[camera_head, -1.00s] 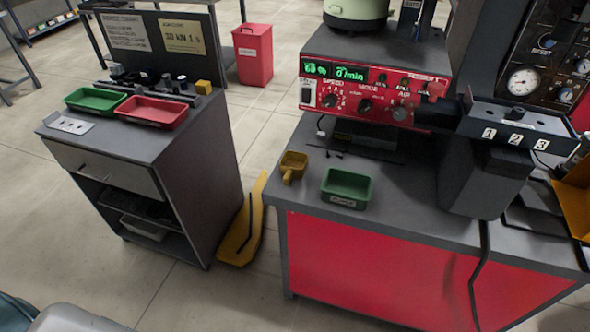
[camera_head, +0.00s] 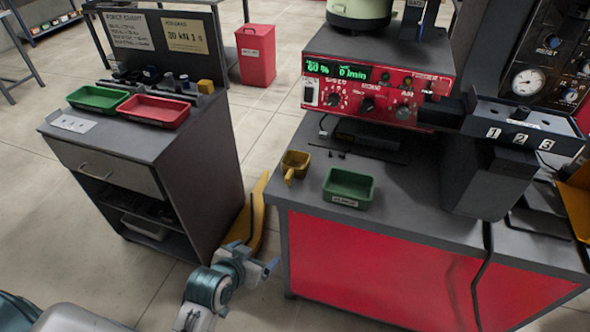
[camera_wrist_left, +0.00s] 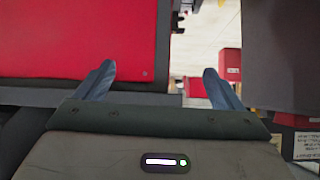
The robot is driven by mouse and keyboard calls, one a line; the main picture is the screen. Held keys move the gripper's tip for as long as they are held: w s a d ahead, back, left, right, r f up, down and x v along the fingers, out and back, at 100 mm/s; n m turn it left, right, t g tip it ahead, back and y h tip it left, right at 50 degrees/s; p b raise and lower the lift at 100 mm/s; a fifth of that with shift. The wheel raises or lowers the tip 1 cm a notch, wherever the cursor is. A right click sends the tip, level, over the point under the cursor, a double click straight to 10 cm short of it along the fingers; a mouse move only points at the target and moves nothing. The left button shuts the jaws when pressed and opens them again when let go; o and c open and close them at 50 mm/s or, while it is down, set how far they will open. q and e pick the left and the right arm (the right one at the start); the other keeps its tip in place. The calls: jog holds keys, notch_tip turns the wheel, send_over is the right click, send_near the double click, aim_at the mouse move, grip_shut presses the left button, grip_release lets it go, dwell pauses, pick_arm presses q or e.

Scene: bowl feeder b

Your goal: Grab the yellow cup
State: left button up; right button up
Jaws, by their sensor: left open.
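The yellow cup (camera_head: 295,162), with a short handle toward the front, stands upright near the left edge of the red-fronted bench (camera_head: 385,262). It is just left of a green tray (camera_head: 348,187). My left gripper (camera_head: 264,273) is in the gap between the bench and the grey cabinet, in front of the cup and lower in the picture, well apart from it. In the left wrist view its two blue fingers (camera_wrist_left: 158,82) are spread with nothing between them. I cannot make out the cup there. My right gripper is not in view.
The control unit (camera_head: 375,92) and a dark block with a numbered rail (camera_head: 522,128) stand on the bench. Small dark parts lie behind the cup. The grey cabinet (camera_head: 195,165) holds a green and a red tray. A yellow object (camera_head: 250,215) lies on the floor between them.

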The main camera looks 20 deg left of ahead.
aim_at(292, 168)
pick_arm(q)
jog(key=w+d+r+t, duration=0.1)
jog(key=w+r+t, duration=0.1)
jog(key=w, duration=0.4)
jog(key=w+d+r+t, duration=0.1)
jog(key=w+r+t, duration=0.2)
jog(key=w, duration=0.3)
jog(key=w+d+r+n+t+p, duration=0.1)
jog(key=w+r+t, duration=0.1)
jog(key=w+r, duration=0.3)
jog(key=shift+w+d+r+t+y, duration=0.1)
jog(key=shift+w+t+y, duration=0.2)
jog(key=shift+w+t, duration=0.15)
jog(key=shift+w, duration=0.5)
jog(key=shift+w+f+p, duration=0.25)
jog(key=shift+w+p, duration=0.25)
jog(key=shift+w, duration=0.7)
jog(key=shift+w+f+p, duration=0.2)
jog(key=shift+w+p, duration=0.25)
jog(key=shift+w, duration=0.7)
jog(key=c, duration=1.2)
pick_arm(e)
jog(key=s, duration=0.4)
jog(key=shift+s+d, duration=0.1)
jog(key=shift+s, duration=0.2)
pick_arm(q)
jog(key=shift+o, duration=0.2)
jog(key=shift+r, duration=0.1)
